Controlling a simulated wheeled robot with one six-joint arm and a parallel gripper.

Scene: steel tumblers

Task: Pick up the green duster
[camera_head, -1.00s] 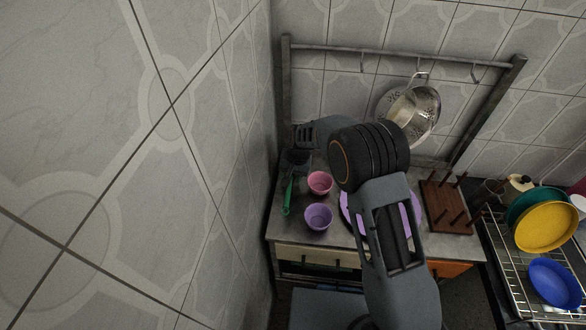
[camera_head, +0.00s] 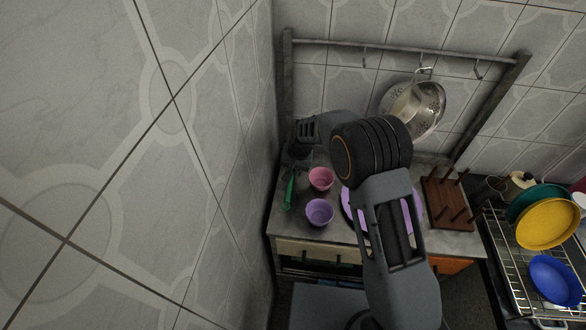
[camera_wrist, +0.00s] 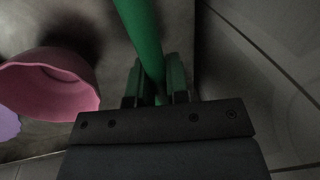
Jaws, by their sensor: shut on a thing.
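The green duster (camera_head: 290,190) shows in the head view as a green handle at the left end of the counter, beside the wall. In the wrist view its green handle (camera_wrist: 140,35) runs from the top edge down between the jaws. My gripper (camera_wrist: 160,88) is shut on the handle, one finger on each side. In the head view my gripper (camera_head: 299,152) is at the counter's back left, above the handle's far end. The duster's other end is hidden by my gripper.
A pink bowl (camera_head: 321,178) stands just right of the duster, a purple bowl (camera_head: 319,212) in front of it. A purple plate (camera_head: 348,205) is partly behind my arm. The tiled wall (camera_head: 240,190) is close on the left. A wooden peg rack (camera_head: 447,203) stands at the right.

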